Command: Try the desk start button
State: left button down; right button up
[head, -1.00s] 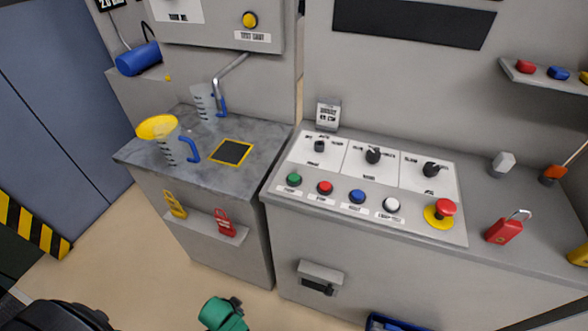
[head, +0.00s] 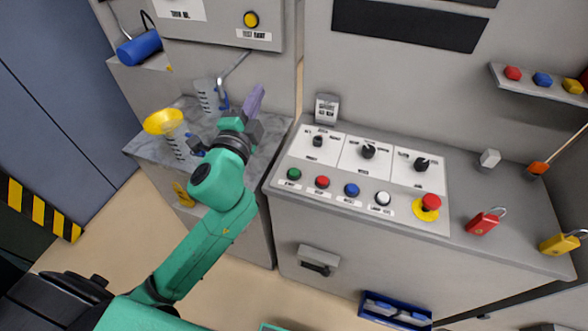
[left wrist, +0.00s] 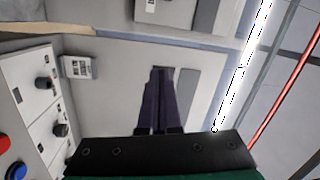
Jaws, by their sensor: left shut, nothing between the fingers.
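The desk's sloped control panel (head: 330,185) carries a green start button (head: 294,174) at its left end, with a red (head: 322,182), a blue (head: 352,190) and a white button (head: 383,198) to its right. My left gripper (head: 257,92) is shut and empty, raised above the left counter, up and left of the green button and apart from it. In the left wrist view its purple fingers (left wrist: 160,100) lie together before the grey wall. That view shows part of the panel at the left; the green button is not visible there. My right gripper is not in view.
A red emergency stop (head: 431,203) on a yellow base and several black knobs sit on the panel. A small labelled box (head: 327,108) stands behind it. A jug with a yellow funnel (head: 163,122) is on the left counter, beside my arm. A blue bin (head: 395,309) lies below.

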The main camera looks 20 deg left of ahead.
pick_arm(q)
jog(key=d+r+m+t+h, duration=0.1)
jog(key=d+r+m+h, duration=0.6)
jog(key=d+m+h, duration=0.45)
jog(key=s+d+f+m+g+h, duration=0.2)
jog(key=d+f+m+g+h, duration=0.35)
jog(key=m, duration=1.25)
jog(key=w+a+f+m+g+y, duration=0.4)
jog(key=a+f+m+g+y, duration=0.2)
jog(key=a+f+y, duration=0.4)
notch_tip(320, 180, down, 4)
jog(key=shift+a+f+y, duration=0.1)
jog(key=shift+a+y, duration=0.3)
jog(key=shift+y, duration=0.4)
jog(key=shift+g, duration=0.25)
